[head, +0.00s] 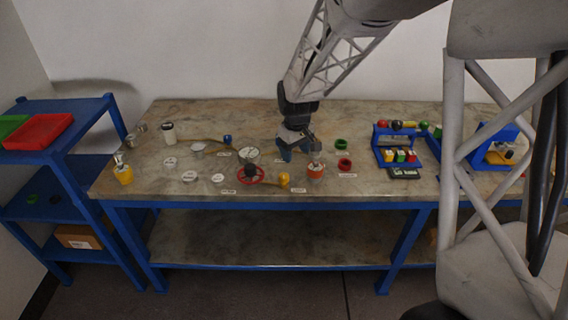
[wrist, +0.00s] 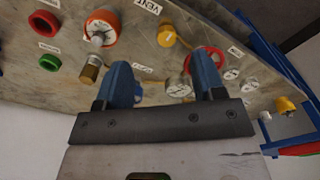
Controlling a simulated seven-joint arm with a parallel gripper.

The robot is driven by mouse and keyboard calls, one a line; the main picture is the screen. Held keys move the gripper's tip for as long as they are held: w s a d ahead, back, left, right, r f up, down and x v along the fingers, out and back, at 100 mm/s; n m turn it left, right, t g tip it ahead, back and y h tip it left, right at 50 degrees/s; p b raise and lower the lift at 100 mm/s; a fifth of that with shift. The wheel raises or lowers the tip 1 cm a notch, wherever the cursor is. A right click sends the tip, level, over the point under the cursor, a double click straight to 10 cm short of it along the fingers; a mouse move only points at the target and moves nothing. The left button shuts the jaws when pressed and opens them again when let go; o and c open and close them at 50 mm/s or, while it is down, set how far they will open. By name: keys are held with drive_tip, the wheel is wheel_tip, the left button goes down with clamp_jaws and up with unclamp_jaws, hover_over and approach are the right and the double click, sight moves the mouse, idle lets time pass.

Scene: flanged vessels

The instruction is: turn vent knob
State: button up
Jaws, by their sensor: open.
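The yellow vent knob (head: 284,180) is near the front edge of the table, with a small label beside it. It also shows in the wrist view (wrist: 167,35) beside a label reading VENT, beyond the fingertips and roughly between them. My gripper (head: 286,153) is over the table behind the knob and apart from it. In the wrist view the two blue fingers (wrist: 164,72) are spread wide, with nothing held between them.
A red handwheel (head: 250,175) and a dial gauge (head: 249,154) stand left of the knob. A red ring (head: 345,164) and a green ring (head: 341,145) lie farther right. Blue racks (head: 398,148) stand beyond.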

drive_tip(key=n, duration=0.1)
hover_over(284, 175)
wheel_tip(284, 175, down, 5)
drive_tip(key=shift+f, duration=0.2)
drive_tip(key=shift+f, duration=0.1)
drive_tip(key=shift+f, duration=3.8)
drive_tip(key=c, duration=0.9)
